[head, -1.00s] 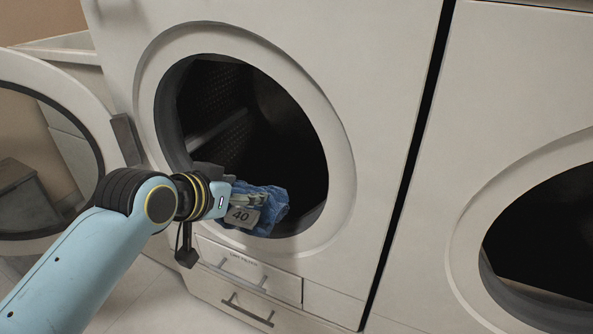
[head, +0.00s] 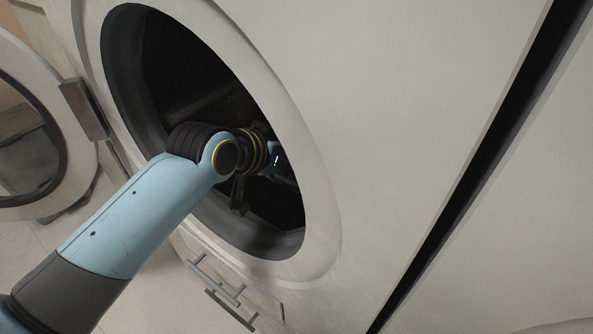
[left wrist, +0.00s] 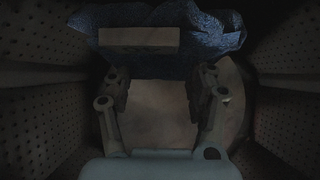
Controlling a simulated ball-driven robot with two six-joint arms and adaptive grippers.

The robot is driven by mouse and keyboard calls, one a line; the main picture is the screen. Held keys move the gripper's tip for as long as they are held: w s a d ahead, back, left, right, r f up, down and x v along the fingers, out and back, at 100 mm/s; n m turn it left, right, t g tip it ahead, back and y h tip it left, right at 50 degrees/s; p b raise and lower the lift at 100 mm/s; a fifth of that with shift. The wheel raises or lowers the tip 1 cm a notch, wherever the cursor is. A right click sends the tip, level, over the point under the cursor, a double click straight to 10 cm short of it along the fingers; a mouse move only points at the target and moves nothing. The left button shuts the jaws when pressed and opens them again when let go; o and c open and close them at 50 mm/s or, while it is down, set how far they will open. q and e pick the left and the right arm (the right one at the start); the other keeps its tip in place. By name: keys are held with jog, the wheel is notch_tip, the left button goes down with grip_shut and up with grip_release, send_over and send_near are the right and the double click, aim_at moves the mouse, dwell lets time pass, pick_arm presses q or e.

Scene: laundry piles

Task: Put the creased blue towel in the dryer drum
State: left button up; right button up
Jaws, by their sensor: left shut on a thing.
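The blue towel (left wrist: 205,35) shows in the left wrist view, dark and crumpled, with a pale tag (left wrist: 139,38) on it. It is at the fingertips of my left gripper (left wrist: 158,82), which is shut on it. The perforated walls of the dryer drum (left wrist: 40,120) surround the gripper and towel. In the head view my left arm reaches through the round opening of the dryer drum (head: 165,60), and the towel is hidden there. My right gripper is not in view.
The opening's rim (head: 310,200) curves close around my left arm. The open dryer door (head: 55,110) stands at the left. Drawer handles (head: 215,280) are below the opening. A flat white panel (head: 420,120) and a dark gap lie to the right.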

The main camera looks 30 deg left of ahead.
pick_arm(q)
notch_tip(320, 180, down, 2)
jog(key=shift+f+b, duration=0.1)
jog(key=shift+b, duration=0.2)
notch_tip(320, 180, down, 3)
jog(key=shift+r+b, duration=0.1)
jog(key=shift+b, duration=0.55)
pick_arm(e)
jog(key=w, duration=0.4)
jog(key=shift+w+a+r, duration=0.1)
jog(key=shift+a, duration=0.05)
pick_arm(q)
jog(key=shift+f, duration=0.2)
jog(key=o, duration=1.3)
jog(key=shift+f, duration=0.1)
jog(key=shift+c, duration=0.2)
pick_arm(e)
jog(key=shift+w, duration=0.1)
